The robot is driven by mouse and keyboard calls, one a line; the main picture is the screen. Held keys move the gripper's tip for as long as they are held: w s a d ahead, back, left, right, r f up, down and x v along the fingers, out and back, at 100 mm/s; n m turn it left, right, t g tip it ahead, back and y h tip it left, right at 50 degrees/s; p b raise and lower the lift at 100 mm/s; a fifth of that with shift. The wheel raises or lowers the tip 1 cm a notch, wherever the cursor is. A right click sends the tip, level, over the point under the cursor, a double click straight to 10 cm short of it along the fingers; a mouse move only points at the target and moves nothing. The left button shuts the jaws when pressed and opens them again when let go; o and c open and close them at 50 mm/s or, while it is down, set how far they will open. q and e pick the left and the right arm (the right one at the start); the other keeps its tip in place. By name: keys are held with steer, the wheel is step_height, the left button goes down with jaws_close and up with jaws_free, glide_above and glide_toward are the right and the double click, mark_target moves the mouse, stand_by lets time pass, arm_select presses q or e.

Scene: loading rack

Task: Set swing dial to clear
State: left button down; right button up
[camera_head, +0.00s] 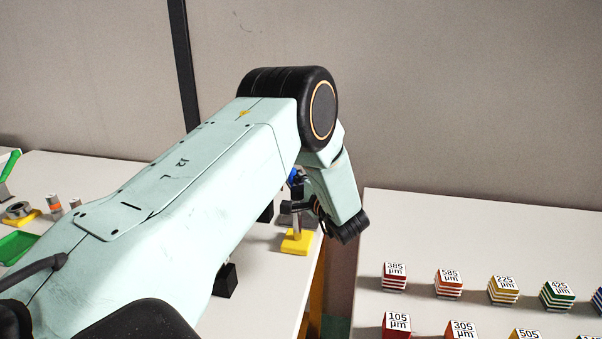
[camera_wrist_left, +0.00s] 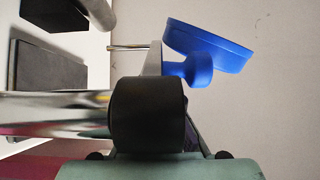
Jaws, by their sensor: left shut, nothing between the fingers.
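A blue round dial or cap with a smaller blue knob (camera_wrist_left: 205,68) shows at the upper right of the left wrist view, tilted. A small part of the blue (camera_head: 293,175) shows behind my arm in the head view. It sits on a stand with a yellow base (camera_head: 296,243), a metal post and dark fittings. My left gripper (camera_head: 322,212) is beside the stand's upper part, shut and empty, mostly hidden by my forearm. Contact cannot be told. Dial markings are not visible. My right gripper is not in view.
Several labelled coloured blocks (camera_head: 448,283) stand on the right table (camera_head: 480,225), apart from the left table by a gap. A green tray (camera_head: 17,247) and a ring on a yellow base (camera_head: 20,212) are at far left. A wall stands behind.

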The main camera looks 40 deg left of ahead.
arm_select(q)
steer(key=shift+s+d+r, duration=0.1)
steer(key=shift+s, duration=0.05)
steer(key=v, duration=1.1)
steer(key=shift+d, duration=0.35)
steer(key=shift+s, duration=0.1)
steer(key=shift+s+d, duration=0.1)
steer(key=shift+d, duration=0.05)
